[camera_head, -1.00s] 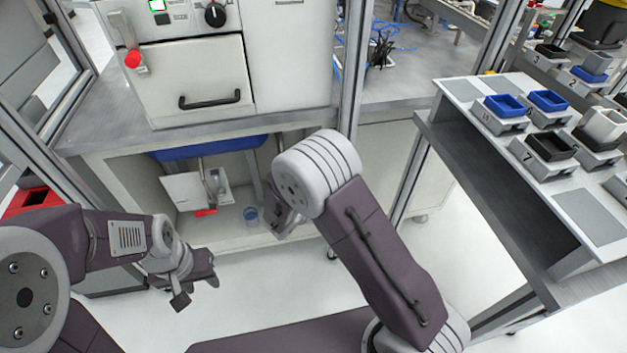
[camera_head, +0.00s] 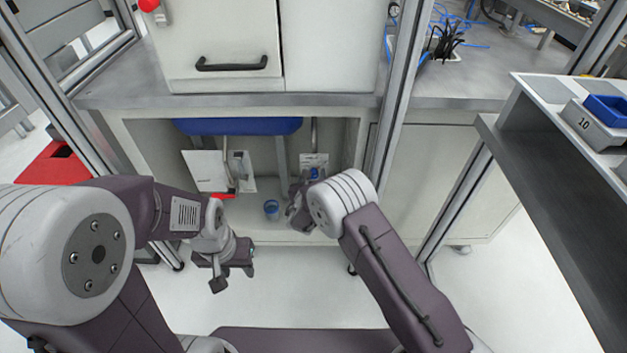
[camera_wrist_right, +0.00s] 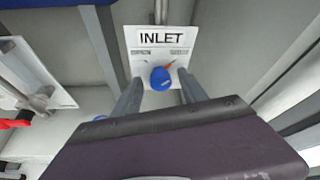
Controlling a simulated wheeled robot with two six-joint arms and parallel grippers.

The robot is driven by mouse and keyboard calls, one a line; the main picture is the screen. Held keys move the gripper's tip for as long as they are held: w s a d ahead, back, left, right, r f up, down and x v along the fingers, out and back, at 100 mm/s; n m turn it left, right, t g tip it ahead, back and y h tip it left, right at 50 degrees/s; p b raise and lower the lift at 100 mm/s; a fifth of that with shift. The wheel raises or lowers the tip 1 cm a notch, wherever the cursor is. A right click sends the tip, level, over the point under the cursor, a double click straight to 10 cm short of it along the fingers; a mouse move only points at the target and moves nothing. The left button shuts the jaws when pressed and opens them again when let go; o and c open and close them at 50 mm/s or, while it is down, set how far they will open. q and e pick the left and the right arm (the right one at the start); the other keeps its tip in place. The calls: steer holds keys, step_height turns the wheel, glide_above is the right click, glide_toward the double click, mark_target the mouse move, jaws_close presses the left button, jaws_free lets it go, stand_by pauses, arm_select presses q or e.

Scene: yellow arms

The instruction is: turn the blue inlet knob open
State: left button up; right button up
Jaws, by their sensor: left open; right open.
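The blue inlet knob (camera_wrist_right: 160,79) has an orange pointer and sits on a white plate (camera_wrist_right: 139,40) marked INLET. In the head view, the knob (camera_head: 315,173) shows small inside the cabinet under the worktop. My right gripper (camera_wrist_right: 158,92) is open and empty. Its two fingers point at the plate, one on each side of the knob in the wrist view; I cannot tell whether they touch it. In the head view, the right gripper (camera_head: 296,207) is partly hidden by its wrist. My left gripper (camera_head: 234,272) is open and empty in front of the cabinet, left of the right arm.
A second white plate (camera_head: 203,170) with a pipe and a red handle (camera_head: 222,196) is left of the knob. A blue cup (camera_head: 271,209) stands on the cabinet floor. A blue tray (camera_head: 238,126) hangs above. A metal post (camera_head: 398,100) rises at right.

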steer(key=shift+w, duration=0.15)
jaws_close()
